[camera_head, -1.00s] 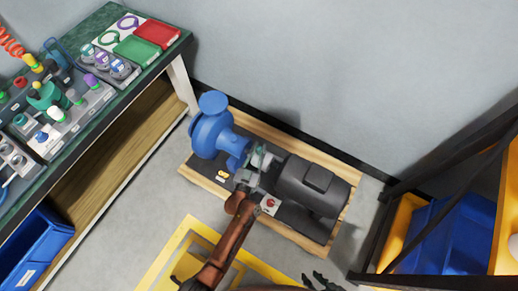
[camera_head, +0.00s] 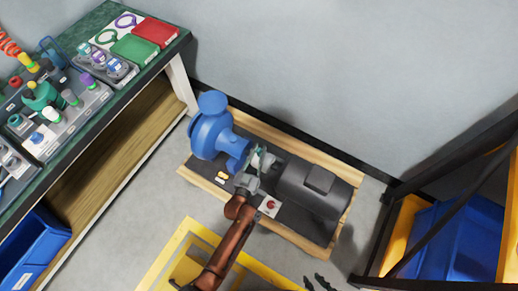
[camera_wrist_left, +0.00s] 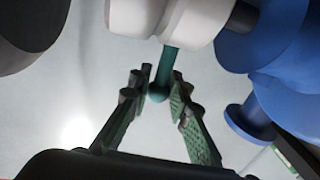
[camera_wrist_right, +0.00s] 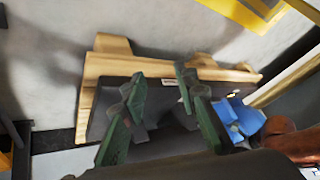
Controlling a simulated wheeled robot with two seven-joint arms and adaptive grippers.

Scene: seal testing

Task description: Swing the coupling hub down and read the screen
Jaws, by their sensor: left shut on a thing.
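A blue pump (camera_head: 209,134) and a dark grey motor (camera_head: 316,187) sit on a wooden-edged base on the floor. The pale coupling hub (camera_head: 262,158) lies between them, partly hidden by my left gripper (camera_head: 252,178). In the left wrist view the hub is a white cylinder (camera_wrist_left: 152,14) with a green handle (camera_wrist_left: 170,64) ending in a ball. My left gripper (camera_wrist_left: 158,92) is shut on this handle by its ball end. My right gripper (camera_wrist_right: 158,78) is open and empty above the base; its dark fingertips (camera_head: 320,284) show at the head view's bottom edge. I cannot make out a screen.
A small panel with a red button (camera_head: 269,206) stands beside the motor. A green-topped bench (camera_head: 105,20) with several parts is at left, above a blue bin (camera_head: 32,250). A dark-framed rack with a blue bin (camera_head: 450,235) is at right. Yellow floor marking (camera_head: 163,262) lies in front.

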